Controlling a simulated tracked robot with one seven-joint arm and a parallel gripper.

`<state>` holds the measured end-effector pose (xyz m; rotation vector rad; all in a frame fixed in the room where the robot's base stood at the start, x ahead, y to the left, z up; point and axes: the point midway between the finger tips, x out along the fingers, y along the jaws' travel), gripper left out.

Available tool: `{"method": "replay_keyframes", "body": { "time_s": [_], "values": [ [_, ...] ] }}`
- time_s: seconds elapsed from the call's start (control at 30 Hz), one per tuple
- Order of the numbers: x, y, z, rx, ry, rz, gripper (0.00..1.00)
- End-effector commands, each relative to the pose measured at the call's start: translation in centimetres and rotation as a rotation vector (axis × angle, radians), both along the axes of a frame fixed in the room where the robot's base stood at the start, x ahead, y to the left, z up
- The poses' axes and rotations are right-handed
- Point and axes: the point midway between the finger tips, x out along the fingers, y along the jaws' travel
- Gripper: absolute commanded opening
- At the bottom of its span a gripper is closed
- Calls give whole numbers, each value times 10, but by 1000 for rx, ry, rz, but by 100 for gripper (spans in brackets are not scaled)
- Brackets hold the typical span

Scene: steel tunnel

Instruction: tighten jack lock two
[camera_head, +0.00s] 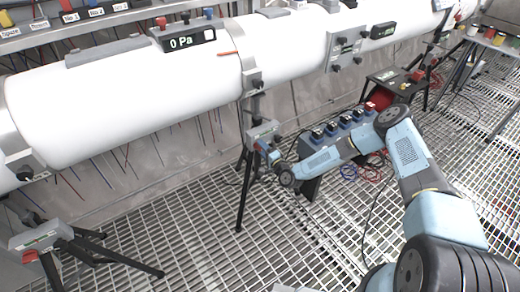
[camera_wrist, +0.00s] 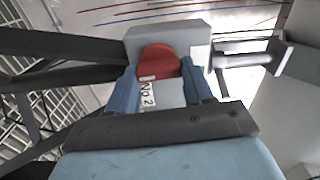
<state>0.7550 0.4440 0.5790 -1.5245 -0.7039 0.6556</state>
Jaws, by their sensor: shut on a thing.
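Jack lock two is a red knob (camera_wrist: 158,62) on a grey block, with a "No 2" label (camera_wrist: 149,99) below it in the wrist view. My gripper (camera_wrist: 163,88) has its two blue fingers on either side of the knob and is shut on it. In the head view my gripper (camera_head: 268,148) is at the grey head (camera_head: 262,131) of the middle black tripod jack (camera_head: 243,190), under the white pipe. I cannot tell how far the knob is turned.
The white pipe (camera_head: 130,90) runs above, with a gauge reading "0 Pa" (camera_head: 188,40). Another tripod jack (camera_head: 60,245) stands at lower left. A box with several dark-topped sockets (camera_head: 335,130) stands behind my arm, with red and blue cables (camera_head: 365,172) nearby. The grating floor (camera_head: 190,255) is open in front.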

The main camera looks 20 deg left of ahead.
Motion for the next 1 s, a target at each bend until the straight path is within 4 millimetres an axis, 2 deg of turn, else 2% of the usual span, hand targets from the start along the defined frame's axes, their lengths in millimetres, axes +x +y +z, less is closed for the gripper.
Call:
{"method": "replay_keyframes", "body": {
  "time_s": [0.03, 0.67, 0.7, 0.93, 1.0],
  "values": [
    [4, -5, -2, 6, 12, -11, 21],
    [3, -4, -3, 39, 52, -8, 21],
    [3, -4, -3, 39, 52, -8, 52],
    [1, -2, -2, 40, 53, -4, 74],
    [1, -2, -2, 41, 52, -3, 77]
  ]
}}
